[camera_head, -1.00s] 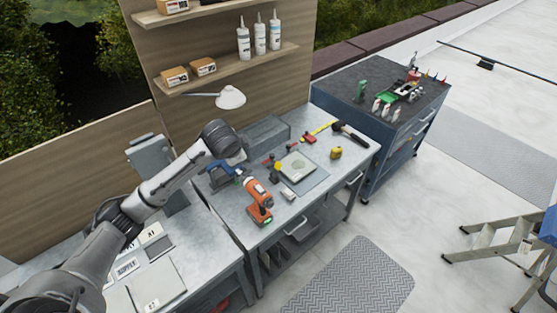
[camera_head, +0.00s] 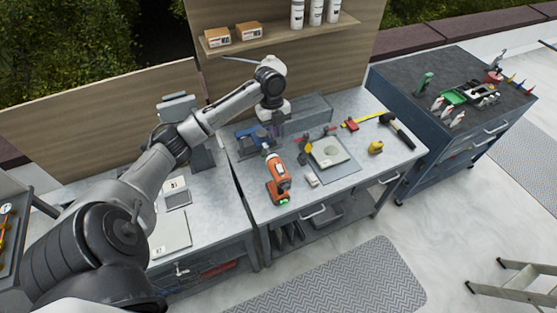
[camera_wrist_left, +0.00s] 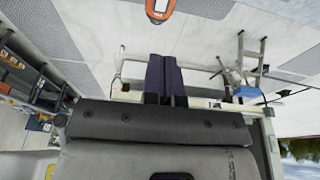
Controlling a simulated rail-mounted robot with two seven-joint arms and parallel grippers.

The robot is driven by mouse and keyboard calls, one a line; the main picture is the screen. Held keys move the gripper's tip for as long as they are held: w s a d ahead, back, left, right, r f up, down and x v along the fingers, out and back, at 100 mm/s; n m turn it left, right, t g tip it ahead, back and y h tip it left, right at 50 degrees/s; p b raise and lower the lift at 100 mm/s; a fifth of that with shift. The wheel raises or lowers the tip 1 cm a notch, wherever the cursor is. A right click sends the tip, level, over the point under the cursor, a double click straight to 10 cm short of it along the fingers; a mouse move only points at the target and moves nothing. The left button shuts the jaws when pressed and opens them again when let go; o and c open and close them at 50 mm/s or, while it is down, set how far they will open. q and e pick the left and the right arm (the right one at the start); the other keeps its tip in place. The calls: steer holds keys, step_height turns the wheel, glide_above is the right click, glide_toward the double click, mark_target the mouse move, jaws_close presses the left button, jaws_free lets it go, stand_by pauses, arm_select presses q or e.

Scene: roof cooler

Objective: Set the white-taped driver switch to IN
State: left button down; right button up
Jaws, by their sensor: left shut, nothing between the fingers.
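An orange and black driver (camera_head: 277,182) lies on the grey metal workbench, with a green spot at its near end. My right gripper is not in view.
A blue vise-like tool (camera_head: 250,140) stands left of the driver. A grey box (camera_head: 312,112) stands behind. A blue cabinet (camera_head: 425,137) is farther right.

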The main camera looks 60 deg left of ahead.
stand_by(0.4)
arm_select(q)
steer(key=shift+f, duration=0.1)
steer(key=p, duration=0.3)
glide_toward(279, 166)
steer(key=x, duration=0.6)
steer(key=shift+s+d, duration=0.1)
steer(key=shift+d, duration=0.25)
steer(key=shift+a+f, duration=0.15)
steer(key=shift+f, duration=0.5)
steer(key=shift+f, duration=0.1)
